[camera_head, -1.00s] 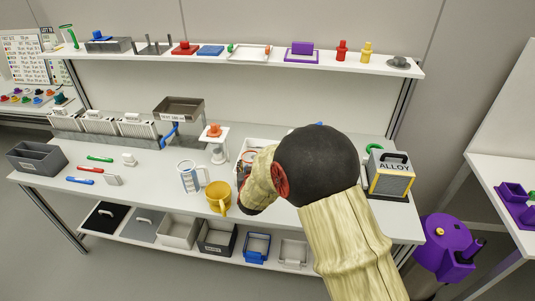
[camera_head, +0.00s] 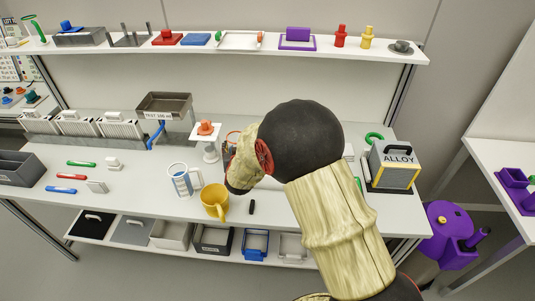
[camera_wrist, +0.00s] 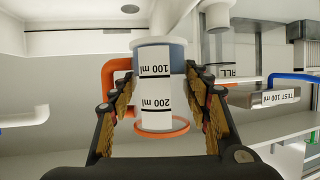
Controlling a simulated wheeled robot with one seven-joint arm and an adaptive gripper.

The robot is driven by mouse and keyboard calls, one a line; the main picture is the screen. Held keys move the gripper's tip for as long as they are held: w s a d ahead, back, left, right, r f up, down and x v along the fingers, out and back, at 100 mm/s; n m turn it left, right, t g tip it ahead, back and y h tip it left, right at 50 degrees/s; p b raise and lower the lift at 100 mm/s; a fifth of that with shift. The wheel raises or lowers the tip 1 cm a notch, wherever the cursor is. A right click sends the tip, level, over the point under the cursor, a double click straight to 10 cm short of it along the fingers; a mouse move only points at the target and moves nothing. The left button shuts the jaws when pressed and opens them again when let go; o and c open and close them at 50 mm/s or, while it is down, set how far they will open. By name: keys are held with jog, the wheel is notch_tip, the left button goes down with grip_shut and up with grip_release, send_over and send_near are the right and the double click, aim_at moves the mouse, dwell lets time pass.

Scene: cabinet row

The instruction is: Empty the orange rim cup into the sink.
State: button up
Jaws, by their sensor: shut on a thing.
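The orange rim cup (camera_wrist: 163,88) is between the fingers of my gripper (camera_wrist: 162,100), which is shut on it. It is clear with white 100 ml and 200 ml labels, an orange handle and a blue band. In the wrist view its labels read upside down and its orange rim is at the bottom. A pale surface with a dark round drain (camera_wrist: 130,8), probably the sink, shows at the top left there. In the head view my gripper (camera_head: 234,172) hides most of the cup; a bit of orange (camera_head: 231,137) shows. My arm covers most of the sink area.
A white stand with an orange top (camera_head: 206,128) and a tray marked TEST 100 ml (camera_head: 164,106) are behind. The ALLOY box (camera_head: 395,165) stands at right.

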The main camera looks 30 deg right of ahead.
jog(key=shift+s+d+f+m+y+b, duration=0.15)
jog(key=shift+d+f+m+y+b, duration=0.5)
jog(key=shift+b, duration=1.45)
jog(key=shift+r, duration=0.35)
jog(key=shift+s+d+r+m+y+b, duration=0.1)
jog(key=shift+d+r+m+y+b, duration=0.25)
jog(key=shift+m+b, duration=0.4)
jog(key=shift+d+f+y, duration=0.25)
jog(key=shift+d+y, duration=0.05)
jog(key=shift+d, duration=0.05)
jog(key=shift+s+d+f+m+t+y+p, duration=0.1)
jog(key=shift+d+f+m+t+y+p, duration=0.25)
jog(key=shift+m+p, duration=0.5)
jog(key=shift+s+d+f+m+t+y+p, duration=0.15)
jog(key=shift+d+f+m+y+p, duration=0.3)
jog(key=shift+p, duration=0.7)
jog(key=shift+f+m+y+p, duration=0.35)
jog(key=shift+m+y, duration=0.25)
jog(key=shift+m, duration=0.2)
jog(key=shift+r+m+t+p, duration=0.5)
jog(key=shift+m, duration=0.1)
jog(key=shift+d+f+m+y+b, duration=0.1)
jog(key=shift+f+m+y+b, duration=0.25)
jog(key=shift+m+y, duration=0.25)
